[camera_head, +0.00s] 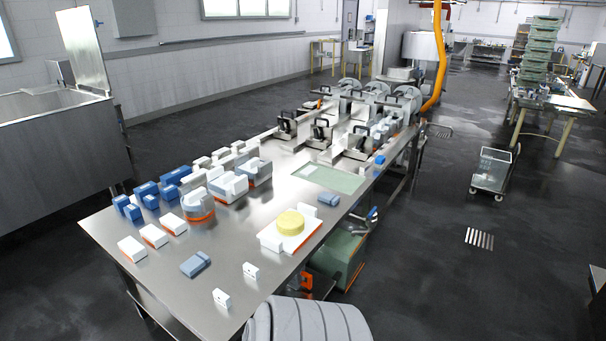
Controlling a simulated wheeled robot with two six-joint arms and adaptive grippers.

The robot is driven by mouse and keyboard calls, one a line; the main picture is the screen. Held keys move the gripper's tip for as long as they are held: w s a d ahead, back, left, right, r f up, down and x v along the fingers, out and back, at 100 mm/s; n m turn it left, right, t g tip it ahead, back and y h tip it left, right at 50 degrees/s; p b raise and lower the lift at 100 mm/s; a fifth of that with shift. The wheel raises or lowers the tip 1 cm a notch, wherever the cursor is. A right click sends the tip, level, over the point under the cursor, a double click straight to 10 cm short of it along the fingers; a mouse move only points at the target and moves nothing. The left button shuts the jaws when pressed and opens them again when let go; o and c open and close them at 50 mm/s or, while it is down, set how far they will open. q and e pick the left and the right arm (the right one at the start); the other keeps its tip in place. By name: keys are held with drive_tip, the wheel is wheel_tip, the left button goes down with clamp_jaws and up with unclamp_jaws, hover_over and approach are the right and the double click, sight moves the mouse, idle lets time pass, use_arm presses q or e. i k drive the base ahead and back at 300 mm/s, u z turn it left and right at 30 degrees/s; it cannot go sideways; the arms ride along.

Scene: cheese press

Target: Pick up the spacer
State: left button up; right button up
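I cannot tell for sure which piece is the spacer. Two small white blocks with dark marks stand apart near the table's front edge, a nearer block (221,298) and a farther block (251,270). A flat blue-grey block (195,264) lies to their left. Several dark blue blocks (146,189) stand in a group at the table's left side. A similar grey-blue block (329,199) lies near the right edge. All rest on the steel table (215,240). Neither of my grippers shows in this view.
A yellow cheese round (290,222) sits on a white board (270,238). White blocks (132,248) and grey moulds (228,186) stand at left. A green tray (350,180) and press rams (319,134) lie farther back. Bare steel surrounds the front blocks.

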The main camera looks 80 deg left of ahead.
sight(308, 172)
drive_tip(key=u, duration=1.95)
drive_tip(key=i, duration=2.95)
drive_tip(key=u, duration=0.05)
